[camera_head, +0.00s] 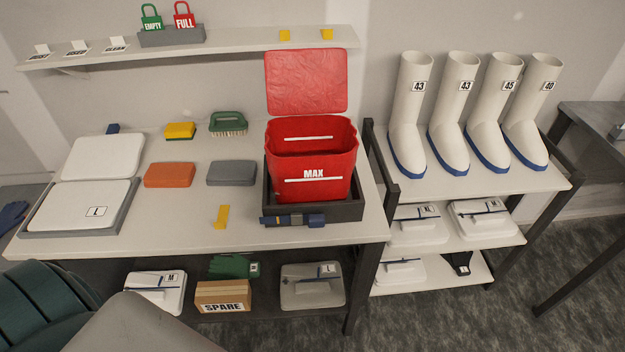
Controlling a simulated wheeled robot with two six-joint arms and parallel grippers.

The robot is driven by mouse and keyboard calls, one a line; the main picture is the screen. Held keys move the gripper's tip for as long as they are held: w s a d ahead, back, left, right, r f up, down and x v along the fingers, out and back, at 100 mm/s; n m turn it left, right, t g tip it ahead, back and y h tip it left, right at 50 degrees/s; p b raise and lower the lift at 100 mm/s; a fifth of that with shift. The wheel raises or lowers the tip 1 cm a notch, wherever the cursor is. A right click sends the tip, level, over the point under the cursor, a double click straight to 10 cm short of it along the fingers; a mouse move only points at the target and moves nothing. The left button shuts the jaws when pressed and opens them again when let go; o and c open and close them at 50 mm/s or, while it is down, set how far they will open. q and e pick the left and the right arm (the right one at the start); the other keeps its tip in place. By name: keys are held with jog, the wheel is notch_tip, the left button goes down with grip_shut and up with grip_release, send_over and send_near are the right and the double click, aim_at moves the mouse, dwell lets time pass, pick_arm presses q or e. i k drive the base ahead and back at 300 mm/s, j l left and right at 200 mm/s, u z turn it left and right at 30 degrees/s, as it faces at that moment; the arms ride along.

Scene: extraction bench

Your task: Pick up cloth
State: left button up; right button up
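Two flat folded pads that look like cloths lie on the white bench top (270,238). One is an orange cloth (170,175), left of the middle. The other is a grey cloth (231,173), just right of the orange one with a small gap. Both lie flat with nothing on top of them. The picture does not show which one the task means. Neither of my grippers is in view.
A yellow sponge (180,131) and green brush (228,123) lie behind the cloths. An open red bin (312,170) marked MAX stands right in a dark tray (338,212). White folded garments (85,205) lie left. A yellow tag (221,216) lies in front.

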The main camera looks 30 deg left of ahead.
aim_at(159, 174)
jog(key=u, duration=1.85)
